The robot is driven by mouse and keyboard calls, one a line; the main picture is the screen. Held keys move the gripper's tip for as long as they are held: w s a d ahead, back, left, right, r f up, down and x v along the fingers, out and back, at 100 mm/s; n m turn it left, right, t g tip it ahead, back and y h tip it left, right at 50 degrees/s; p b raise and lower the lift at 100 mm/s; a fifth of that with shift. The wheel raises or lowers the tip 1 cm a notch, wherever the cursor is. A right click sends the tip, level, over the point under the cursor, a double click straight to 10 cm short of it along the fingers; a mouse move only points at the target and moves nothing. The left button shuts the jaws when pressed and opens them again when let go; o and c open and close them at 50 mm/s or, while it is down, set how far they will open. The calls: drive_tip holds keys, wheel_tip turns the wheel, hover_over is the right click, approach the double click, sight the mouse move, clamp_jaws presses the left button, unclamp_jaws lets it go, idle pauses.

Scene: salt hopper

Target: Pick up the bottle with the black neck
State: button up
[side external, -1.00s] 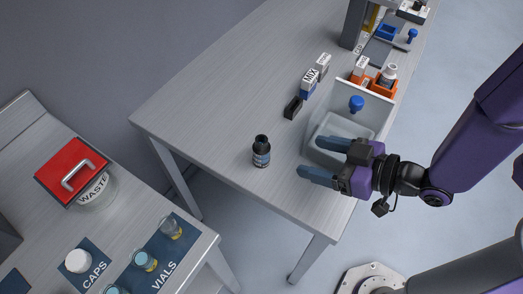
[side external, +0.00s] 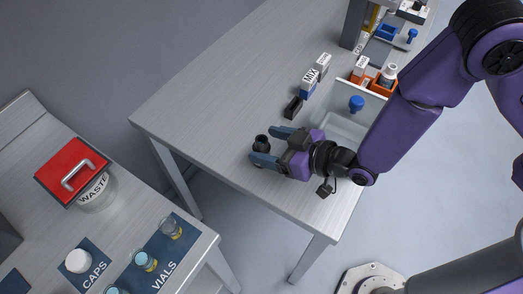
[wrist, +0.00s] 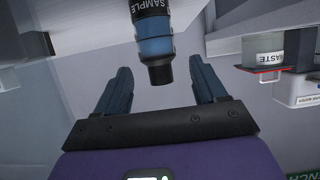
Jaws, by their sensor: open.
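The dark bottle with the black neck (side external: 261,142) stands upright near the front edge of the grey table, its lower part hidden by my gripper. In the wrist view the bottle (wrist: 155,42) appears inverted, with a blue band and a label reading SAMPLE. My gripper (side external: 264,145) is open, with its blue fingers at the bottle, one on either side in the side view. In the wrist view the fingertips (wrist: 160,62) flank the bottle's neck end with a gap on both sides; I cannot tell how deep it sits between them.
A clear bin (side external: 343,128) stands behind my wrist. A small black block (side external: 293,107), a MIX box (side external: 309,82) and an orange rack (side external: 378,82) are further back. A lower bench at left holds a red-lidded WASTE container (side external: 72,170). The table left of the bottle is clear.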

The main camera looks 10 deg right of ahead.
drive_tip(key=shift+x, duration=2.15)
drive_tip(key=shift+r, duration=0.2)
drive_tip(key=c, duration=1.1)
